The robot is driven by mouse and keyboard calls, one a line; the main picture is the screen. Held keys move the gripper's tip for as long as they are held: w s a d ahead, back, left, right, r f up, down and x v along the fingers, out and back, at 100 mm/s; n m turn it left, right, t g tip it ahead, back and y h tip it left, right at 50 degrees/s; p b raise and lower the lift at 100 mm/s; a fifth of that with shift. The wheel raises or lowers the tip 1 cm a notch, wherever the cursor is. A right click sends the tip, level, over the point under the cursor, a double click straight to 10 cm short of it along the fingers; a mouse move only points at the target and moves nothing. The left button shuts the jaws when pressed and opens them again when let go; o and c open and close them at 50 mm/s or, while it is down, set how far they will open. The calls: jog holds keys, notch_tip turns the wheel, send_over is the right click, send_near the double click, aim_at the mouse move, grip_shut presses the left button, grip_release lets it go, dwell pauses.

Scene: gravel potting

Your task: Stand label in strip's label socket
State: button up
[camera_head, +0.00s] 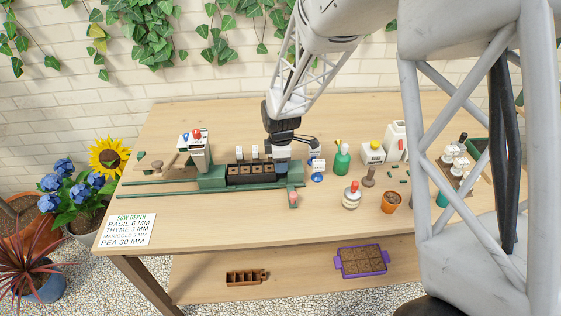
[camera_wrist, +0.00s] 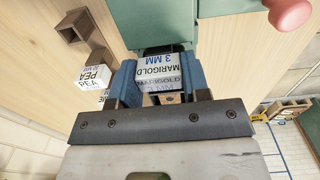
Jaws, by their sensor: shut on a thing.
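My gripper (camera_wrist: 158,78) is shut on a white label reading MARIGOLD 3 MM (camera_wrist: 157,70), held between its blue fingers. In the head view my gripper (camera_head: 282,164) is at the right end of the seed strip (camera_head: 250,173), a dark row of cells in a green holder. In the wrist view a green block (camera_wrist: 158,22) lies just beyond the label. The label's lower end and the strip's label socket are hidden, so I cannot tell whether the label is in the socket.
A white PEA label (camera_wrist: 94,77) stands near brown square sockets (camera_wrist: 74,25). A pink knob (camera_head: 293,198) is in front of the green rail.

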jog(key=shift+s+f, duration=0.5)
jog(key=shift+f, duration=0.35)
jog(key=o, duration=1)
jog(key=shift+c, duration=0.7)
jog(key=shift+r, duration=0.35)
jog(key=shift+o, duration=1.1)
jog(key=shift+w+r, duration=0.1)
jog(key=shift+r, duration=0.65)
jog(key=shift+w+r, duration=0.15)
jog(key=shift+r, duration=1.15)
jog(key=shift+w+r, duration=0.1)
jog(key=shift+r, duration=1.4)
